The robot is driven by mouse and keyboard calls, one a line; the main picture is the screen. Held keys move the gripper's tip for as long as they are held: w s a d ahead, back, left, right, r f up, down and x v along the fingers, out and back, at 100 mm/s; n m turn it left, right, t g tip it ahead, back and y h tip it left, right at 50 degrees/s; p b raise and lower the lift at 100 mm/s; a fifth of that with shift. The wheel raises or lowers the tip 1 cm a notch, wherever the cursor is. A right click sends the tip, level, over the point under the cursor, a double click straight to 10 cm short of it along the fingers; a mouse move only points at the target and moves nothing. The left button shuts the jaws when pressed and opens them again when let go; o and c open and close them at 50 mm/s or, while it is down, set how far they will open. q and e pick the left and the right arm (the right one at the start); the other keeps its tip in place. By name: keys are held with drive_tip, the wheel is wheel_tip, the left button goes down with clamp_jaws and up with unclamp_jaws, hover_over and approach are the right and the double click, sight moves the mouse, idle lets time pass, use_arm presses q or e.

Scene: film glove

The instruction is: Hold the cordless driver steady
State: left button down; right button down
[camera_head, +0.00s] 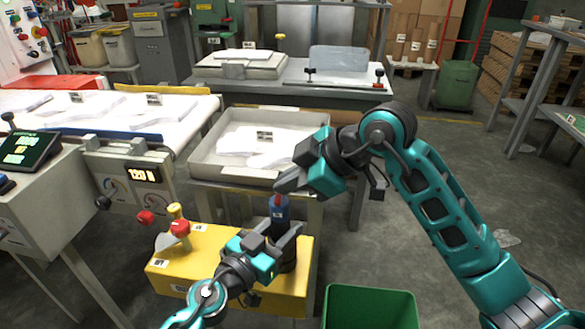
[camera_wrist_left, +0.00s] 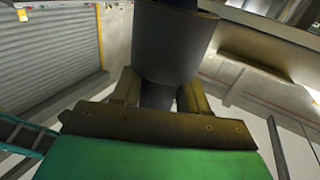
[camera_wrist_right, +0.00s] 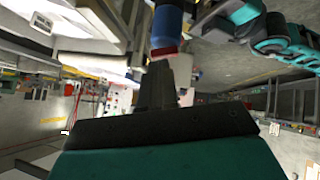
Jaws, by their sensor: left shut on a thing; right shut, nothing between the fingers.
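The cordless driver (camera_head: 279,211) shows as an upright blue body with a red tip above the yellow box. Its dark lower part is partly hidden behind my left gripper (camera_head: 279,234). My left gripper is shut on it; in the left wrist view a dark cylinder (camera_wrist_left: 175,42) stands between the fingers. My right gripper (camera_head: 284,186) is shut and empty, its fingertips close to the red tip. In the right wrist view the blue body (camera_wrist_right: 167,24) and red end lie just beyond those fingers. I cannot tell whether they touch.
The yellow box (camera_head: 200,262) carries a red knob (camera_head: 180,228). A grey tray (camera_head: 205,163) with white gloves stands behind the driver. A green bin (camera_head: 370,308) is at the front right. A conveyor (camera_head: 187,117) with white gloves runs at the left. Floor at the right is mostly clear.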

drive_tip(key=shift+w+f, duration=0.1)
drive_tip(key=shift+f, duration=0.15)
idle(0.3)
